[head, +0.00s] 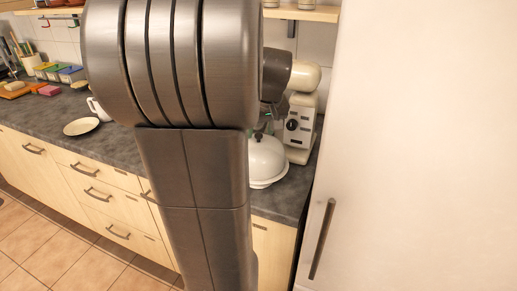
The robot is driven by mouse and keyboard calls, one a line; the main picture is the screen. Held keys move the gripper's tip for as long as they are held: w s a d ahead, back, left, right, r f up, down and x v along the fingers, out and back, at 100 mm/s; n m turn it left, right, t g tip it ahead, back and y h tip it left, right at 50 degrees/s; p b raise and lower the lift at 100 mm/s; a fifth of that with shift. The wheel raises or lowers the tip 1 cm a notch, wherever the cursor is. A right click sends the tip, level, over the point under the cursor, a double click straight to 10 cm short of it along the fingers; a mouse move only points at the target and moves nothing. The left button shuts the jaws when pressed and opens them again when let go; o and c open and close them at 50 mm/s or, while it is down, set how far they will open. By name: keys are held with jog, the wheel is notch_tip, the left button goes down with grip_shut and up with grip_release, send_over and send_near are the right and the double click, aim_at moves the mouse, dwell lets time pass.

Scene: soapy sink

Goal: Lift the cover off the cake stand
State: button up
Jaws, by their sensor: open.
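The white domed cover (268,158) sits on the white cake stand (272,184) on the counter. Its left side is hidden behind my arm. The stand shows only as a pale rim under the dome. My gripper (262,131) is small and dark in the head view, close to the top of the cover and partly hidden by my arm. It is open. I cannot tell whether its fingers are around the cover's knob or touching it.
A cream stand mixer (300,120) stands right behind the cover. A tall white fridge (425,130) closes off the right side. A plate (81,127) and a white mug (97,109) are on the counter to the left. A shelf (305,13) hangs above.

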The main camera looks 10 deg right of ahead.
jog(key=shift+x, duration=0.8)
grip_shut()
jog(key=shift+r, duration=0.1)
